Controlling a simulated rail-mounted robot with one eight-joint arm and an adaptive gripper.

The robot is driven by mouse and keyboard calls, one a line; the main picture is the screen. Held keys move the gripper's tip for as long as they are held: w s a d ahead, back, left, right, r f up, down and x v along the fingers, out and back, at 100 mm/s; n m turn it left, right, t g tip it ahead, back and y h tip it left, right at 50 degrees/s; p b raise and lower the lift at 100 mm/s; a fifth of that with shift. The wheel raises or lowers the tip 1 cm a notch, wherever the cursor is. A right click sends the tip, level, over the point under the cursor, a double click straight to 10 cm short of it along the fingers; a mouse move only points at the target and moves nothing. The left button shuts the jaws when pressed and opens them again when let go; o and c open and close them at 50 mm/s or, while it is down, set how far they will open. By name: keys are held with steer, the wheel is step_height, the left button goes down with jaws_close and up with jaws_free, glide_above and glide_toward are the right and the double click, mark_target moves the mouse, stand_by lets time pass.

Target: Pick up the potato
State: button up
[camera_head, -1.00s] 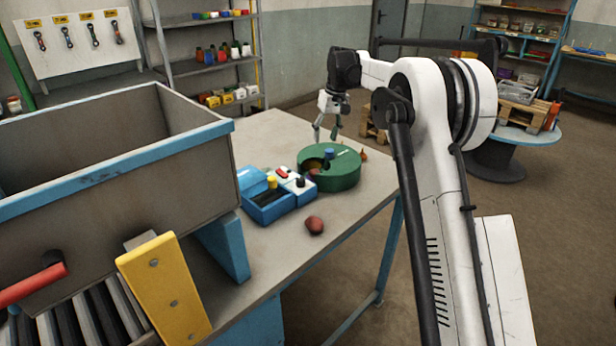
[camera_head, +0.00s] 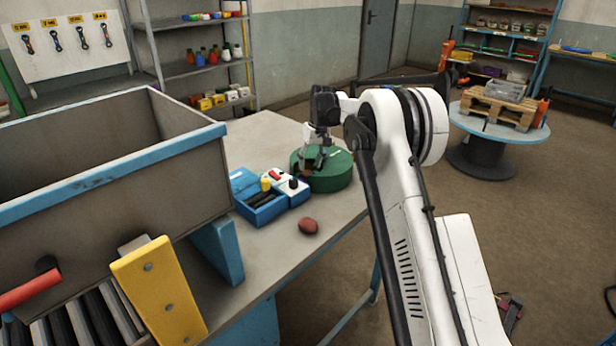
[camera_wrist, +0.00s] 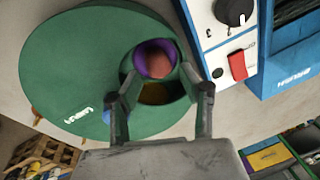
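A reddish-brown, potato-like lump (camera_head: 308,226) lies on the grey table near its front right edge, in front of the green round container. My gripper (camera_head: 318,165) is over the green round container (camera_head: 335,180), behind and apart from that lump. In the wrist view my gripper (camera_wrist: 160,75) is open, with its two fingers spread over the container's opening. Between and beyond the fingertips, a reddish-brown rounded thing (camera_wrist: 158,58) shows inside a purple ring (camera_wrist: 142,64). I cannot tell whether it is a potato. The lump on the table is not clearly visible in the wrist view.
A blue box (camera_head: 262,208) and a white control box with a red switch (camera_head: 275,175) stand left of the green container. A large grey bin with a blue rim (camera_head: 110,173) stands at the left. The table's front right is mostly clear.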

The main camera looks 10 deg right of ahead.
mark_target(308, 172)
steer(key=f, duration=0.5)
steer(key=shift+w+a+p, duration=0.2)
steer(key=shift+a+p, duration=0.1)
steer(key=shift+p, duration=0.05)
steer(key=shift+r, duration=0.1)
steer(key=c, duration=0.9)
steer(key=shift+o, duration=0.2)
